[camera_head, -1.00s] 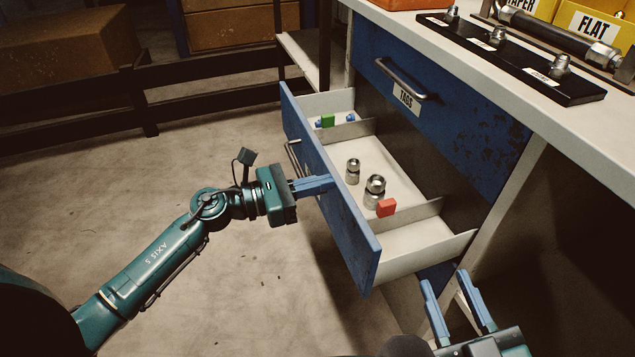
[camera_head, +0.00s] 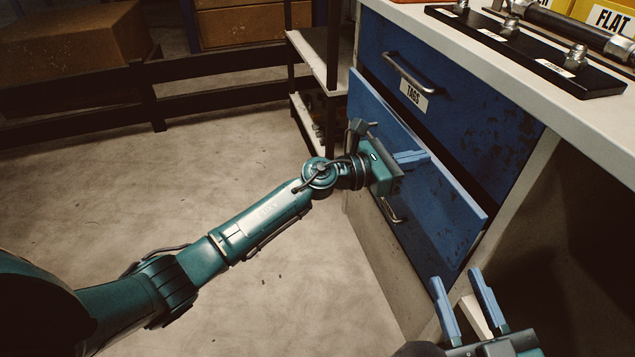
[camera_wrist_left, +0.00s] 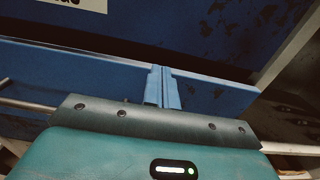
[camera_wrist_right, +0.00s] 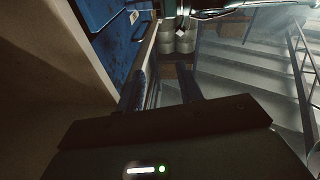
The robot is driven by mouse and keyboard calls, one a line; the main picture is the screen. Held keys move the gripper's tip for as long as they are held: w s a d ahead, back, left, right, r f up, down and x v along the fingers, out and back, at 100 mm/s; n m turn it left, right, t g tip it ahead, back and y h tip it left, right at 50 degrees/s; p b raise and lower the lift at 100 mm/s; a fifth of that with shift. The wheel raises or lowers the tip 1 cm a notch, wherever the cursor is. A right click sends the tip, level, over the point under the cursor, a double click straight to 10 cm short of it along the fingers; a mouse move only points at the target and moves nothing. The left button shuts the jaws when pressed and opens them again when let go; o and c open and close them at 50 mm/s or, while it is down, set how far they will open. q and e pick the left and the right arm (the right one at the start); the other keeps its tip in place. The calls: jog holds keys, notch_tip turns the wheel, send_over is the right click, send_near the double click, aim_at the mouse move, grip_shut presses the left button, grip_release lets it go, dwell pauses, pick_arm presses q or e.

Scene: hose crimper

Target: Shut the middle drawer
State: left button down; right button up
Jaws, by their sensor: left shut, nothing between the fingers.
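The middle drawer's blue front (camera_head: 455,212) stands a short way out from the cabinet, with a narrow dark gap behind its top edge. The drawer's contents are hidden. My left gripper (camera_head: 411,158) is shut and empty, its fingertips at the upper part of the drawer front and apparently against it. The left wrist view also shows the closed fingers (camera_wrist_left: 162,72) at the front's top edge (camera_wrist_left: 215,95). My right gripper (camera_head: 456,278) is open and empty, below and right of the drawer; it also shows in the right wrist view (camera_wrist_right: 165,82).
The upper drawer (camera_head: 465,118), labelled TAGS, is shut above it. A lower metal handle (camera_head: 391,211) shows below my left gripper. The white worktop (camera_head: 560,108) holds a black rack (camera_head: 535,62) with fittings. Open floor (camera_head: 200,190) lies to the left.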

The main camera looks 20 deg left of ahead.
pick_arm(q)
jog(key=x, duration=0.3)
jog(key=shift+r+b, duration=0.15)
jog(key=shift+b, duration=0.25)
jog(key=shift+w+r, duration=0.1)
jog(key=shift+r, duration=0.05)
